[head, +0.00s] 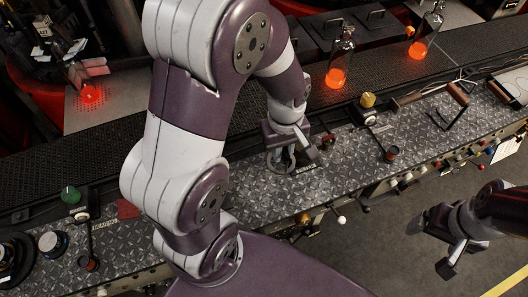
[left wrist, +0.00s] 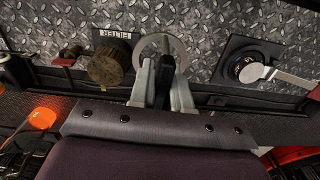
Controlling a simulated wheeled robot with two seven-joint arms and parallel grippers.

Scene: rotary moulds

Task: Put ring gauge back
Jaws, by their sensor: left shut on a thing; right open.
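My left gripper (head: 287,157) is shut on the grey metal ring gauge (head: 272,164), over the diamond-plate deck. In the left wrist view the ring gauge (left wrist: 147,44) shows as a flat ring at the fingertips (left wrist: 164,72). The fingers cover part of it, and I cannot tell whether it touches the deck. My right gripper (head: 452,254) is open and empty at the lower right, over the floor and apart from the deck.
The diamond-plate deck (head: 240,185) runs along a dark conveyor (head: 385,70). Glowing bottles (head: 338,66) stand behind. A yellow knob (head: 367,100) and a small red knob (head: 328,141) are to the right. The wrist view shows a dark square plate (left wrist: 234,45) and a brown cylinder (left wrist: 105,68) beside the ring.

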